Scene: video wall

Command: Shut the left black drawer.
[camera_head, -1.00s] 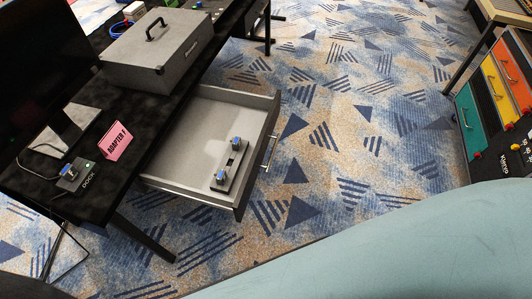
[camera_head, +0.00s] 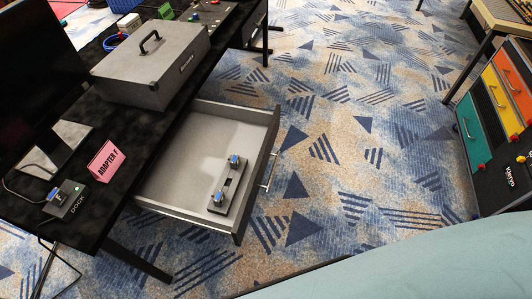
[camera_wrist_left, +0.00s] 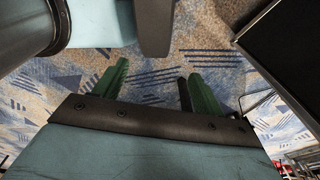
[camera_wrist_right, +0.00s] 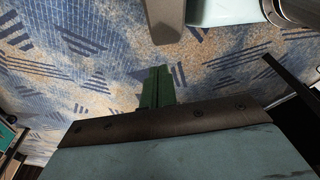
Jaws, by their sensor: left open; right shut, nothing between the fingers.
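A drawer (camera_head: 195,169) stands pulled out from under the black desk in the head view. It has a light grey inside, a dark front panel and a silver bar handle (camera_head: 270,171). A grey piece with two blue-topped parts (camera_head: 226,187) lies in it near the front. Neither gripper shows in the head view. In the left wrist view my left gripper (camera_wrist_left: 157,70) has its green fingers apart, with only carpet between and beyond them. In the right wrist view my right gripper (camera_wrist_right: 157,70) has its green fingers together and empty, over carpet. Neither touches the drawer.
On the black desk (camera_head: 100,128) stand a grey case (camera_head: 150,75), a pink "ADAPTER F" sign (camera_head: 104,160), a dock (camera_head: 65,200) and a monitor. A cabinet with coloured drawers (camera_head: 494,110) stands at the right. Patterned carpet (camera_head: 345,130) lies clear between.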

